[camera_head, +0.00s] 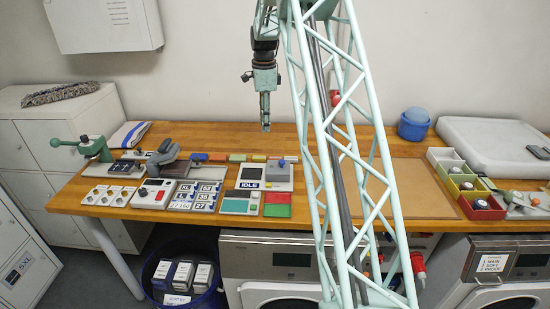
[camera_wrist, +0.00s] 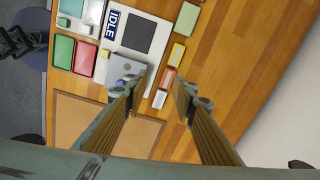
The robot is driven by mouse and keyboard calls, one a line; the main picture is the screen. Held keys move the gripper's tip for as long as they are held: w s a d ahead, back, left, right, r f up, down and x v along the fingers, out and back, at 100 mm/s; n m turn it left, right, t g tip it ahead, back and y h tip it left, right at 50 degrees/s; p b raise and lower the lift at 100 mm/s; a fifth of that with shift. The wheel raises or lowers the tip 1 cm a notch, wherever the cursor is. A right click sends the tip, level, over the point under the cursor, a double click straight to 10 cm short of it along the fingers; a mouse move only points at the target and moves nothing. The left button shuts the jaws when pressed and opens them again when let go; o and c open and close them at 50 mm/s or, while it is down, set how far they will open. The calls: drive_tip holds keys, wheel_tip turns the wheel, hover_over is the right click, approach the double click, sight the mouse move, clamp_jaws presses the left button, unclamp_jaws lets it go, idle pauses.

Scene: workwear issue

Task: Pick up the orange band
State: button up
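A flat orange piece (camera_head: 218,157), which looks like the orange band, lies at the back of the wooden table in a row of coloured pieces. My gripper (camera_head: 265,126) points down above the back of the table, to the right of that piece and apart from it. In the wrist view my gripper (camera_wrist: 158,90) has its two fingers spread apart, with nothing held between them. A small red-orange piece (camera_wrist: 168,75) shows below the gap; I cannot tell whether it is a band.
Beside the row's green piece (camera_wrist: 187,18) are a yellow piece (camera_wrist: 178,54) and a whitish piece (camera_wrist: 158,99). The IDLE unit (camera_head: 250,184) stands in front of the row. A bare brown mat (camera_head: 415,187) lies to the right, with coloured bins (camera_head: 485,208) beyond.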

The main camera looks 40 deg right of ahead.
drive_tip(key=w+d+f+m+p, duration=0.1)
drive_tip(key=d+f+m, duration=0.1)
drive_tip(key=d+f, duration=0.3)
drive_tip(key=shift+d+f, duration=0.15)
drive_tip(key=shift+d, duration=0.2)
drive_tip(key=shift+f, duration=0.1)
hover_over(274, 158)
drive_tip(key=shift+w+d+f, duration=0.1)
drive_tip(key=shift+f, duration=2)
drive_tip(key=shift+w+d+f, duration=0.1)
drive_tip(key=shift+f, duration=2)
drive_tip(key=shift+f, duration=0.15)
drive_tip(key=shift+s+f, duration=0.15)
drive_tip(key=shift+f, duration=2.3)
drive_tip(key=c, duration=0.5)
drive_tip(key=shift+o, duration=0.2)
